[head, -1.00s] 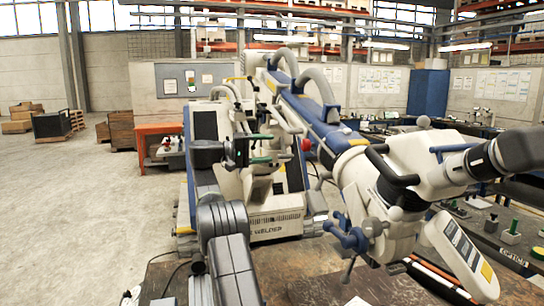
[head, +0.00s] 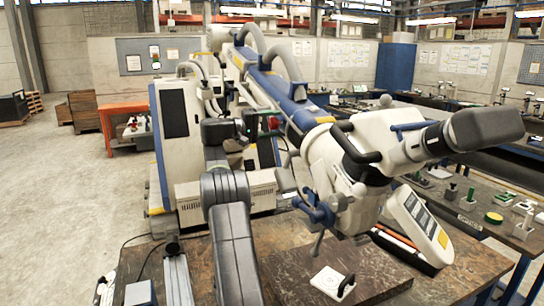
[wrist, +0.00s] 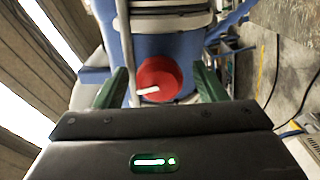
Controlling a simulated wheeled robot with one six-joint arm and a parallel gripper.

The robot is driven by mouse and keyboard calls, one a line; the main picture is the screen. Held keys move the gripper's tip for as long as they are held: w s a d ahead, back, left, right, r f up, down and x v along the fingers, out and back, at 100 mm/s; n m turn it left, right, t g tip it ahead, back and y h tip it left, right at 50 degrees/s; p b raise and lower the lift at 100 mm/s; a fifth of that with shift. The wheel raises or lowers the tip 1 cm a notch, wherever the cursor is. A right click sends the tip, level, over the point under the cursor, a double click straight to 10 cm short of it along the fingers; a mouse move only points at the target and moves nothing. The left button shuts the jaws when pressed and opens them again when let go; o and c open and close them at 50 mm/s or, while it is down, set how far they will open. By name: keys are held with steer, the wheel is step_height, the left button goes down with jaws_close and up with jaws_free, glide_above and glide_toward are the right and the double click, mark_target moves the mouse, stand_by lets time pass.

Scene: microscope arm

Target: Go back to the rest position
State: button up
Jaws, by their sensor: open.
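My gripper (head: 262,124) is open, with green fingers, in front of the white and blue microscope stand (head: 176,110). In the wrist view my gripper (wrist: 158,84) shows its two green fingers well apart, with nothing held between them. A red round knob (wrist: 162,78) with a white lever shows in the gap, beyond the fingertips, on a blue and white body. The knob also shows small in the head view (head: 275,122). The microscope head (head: 330,160), with its grey eyepiece (head: 486,126), hangs to the right of my arm.
A brown table (head: 210,262) lies below, bearing a dark slab (head: 375,270) with a small white plate (head: 328,284) near its front. A bench with small instruments (head: 470,195) stands at the right. Open concrete floor (head: 60,190) lies at the left.

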steer(key=shift+a, duration=0.1)
stand_by(0.3)
steer(key=b+v, duration=0.2)
steer(key=v, duration=1.1)
steer(key=p+x, duration=0.2)
steer(key=x, duration=1.1)
steer(key=shift+d+r, duration=0.1)
steer(key=shift+d, duration=0.15)
steer(key=n, duration=0.1)
steer(key=n+p, duration=0.1)
steer(key=shift+a+n, duration=0.25)
steer(key=shift+n, duration=0.05)
steer(key=shift+d+n, duration=0.1)
steer(key=shift+n, duration=0.8)
steer(key=n+p, duration=0.1)
steer(key=n, duration=0.3)
steer(key=shift+p, duration=0.3)
steer(key=n, duration=0.5)
steer(key=shift+n, duration=2)
